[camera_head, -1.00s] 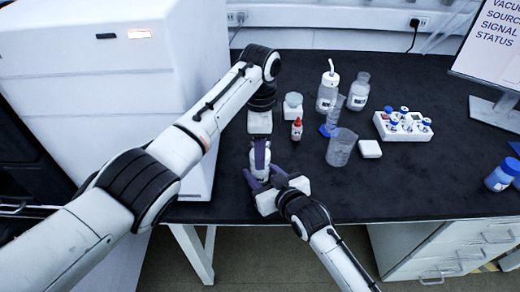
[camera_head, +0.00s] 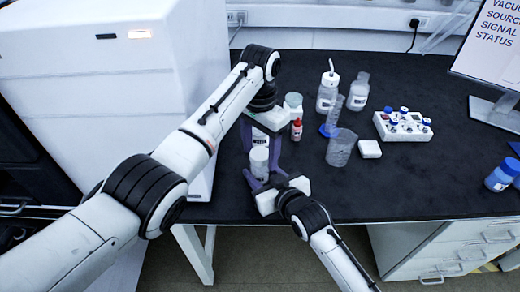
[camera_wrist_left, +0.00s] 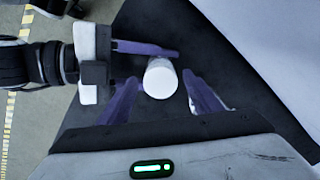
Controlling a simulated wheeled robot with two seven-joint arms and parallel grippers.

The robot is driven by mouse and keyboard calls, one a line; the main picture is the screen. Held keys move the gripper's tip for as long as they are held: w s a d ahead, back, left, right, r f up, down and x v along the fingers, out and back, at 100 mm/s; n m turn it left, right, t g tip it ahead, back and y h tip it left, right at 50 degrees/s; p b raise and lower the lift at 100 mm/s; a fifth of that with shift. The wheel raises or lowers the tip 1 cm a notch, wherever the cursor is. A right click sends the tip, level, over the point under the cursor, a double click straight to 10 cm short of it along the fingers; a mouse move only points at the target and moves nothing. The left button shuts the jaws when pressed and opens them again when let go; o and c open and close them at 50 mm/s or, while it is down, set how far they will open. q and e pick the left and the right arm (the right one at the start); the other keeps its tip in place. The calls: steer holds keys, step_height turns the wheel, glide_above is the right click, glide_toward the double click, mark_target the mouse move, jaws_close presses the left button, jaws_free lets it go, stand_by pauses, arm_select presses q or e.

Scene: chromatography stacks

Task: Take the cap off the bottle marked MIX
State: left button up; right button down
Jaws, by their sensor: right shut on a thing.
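A small bottle with a wide white cap (camera_head: 259,154) stands near the bench's front edge; its label is not readable, so I cannot confirm MIX. In the left wrist view the white round cap (camera_wrist_left: 161,78) is seen from above, between my fingers. My left gripper (camera_head: 261,146) is open above the bottle, with its purple fingers spread on both sides of the cap. My right gripper (camera_head: 264,185) comes in from the front and is shut on the bottle's lower part. Its white body and purple fingers also show at the left of the left wrist view.
Behind stand a red-capped dropper bottle (camera_head: 297,130), a white-lidded jar (camera_head: 293,103), a wash bottle (camera_head: 327,92), a clear bottle (camera_head: 359,92) and a beaker (camera_head: 341,148). A vial rack (camera_head: 403,127) stands farther right. A large white instrument (camera_head: 90,80) bounds the left.

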arm_select(q)
steer(key=shift+r, duration=2.3)
steer(key=shift+c, duration=0.4)
steer(key=shift+w+r+m, duration=0.15)
steer(key=shift+r+m, duration=0.25)
steer(key=shift+m, duration=0.6)
steer(key=m, duration=0.2)
steer(key=r+m, duration=0.1)
steer(key=m, duration=0.1)
steer(key=shift+w+d+r, duration=0.1)
steer(key=shift+w, duration=0.05)
steer(key=m, duration=0.2)
steer(key=r+m, duration=0.1)
steer(key=m, duration=0.4)
steer(key=shift+s+r, duration=0.15)
steer(key=shift+s, duration=0.05)
steer(key=shift+f+m, duration=0.2)
steer(key=shift+m, duration=0.1)
step_height(320, 180, down, 8)
steer(key=shift+r, duration=0.2)
steer(key=shift+c, duration=0.2)
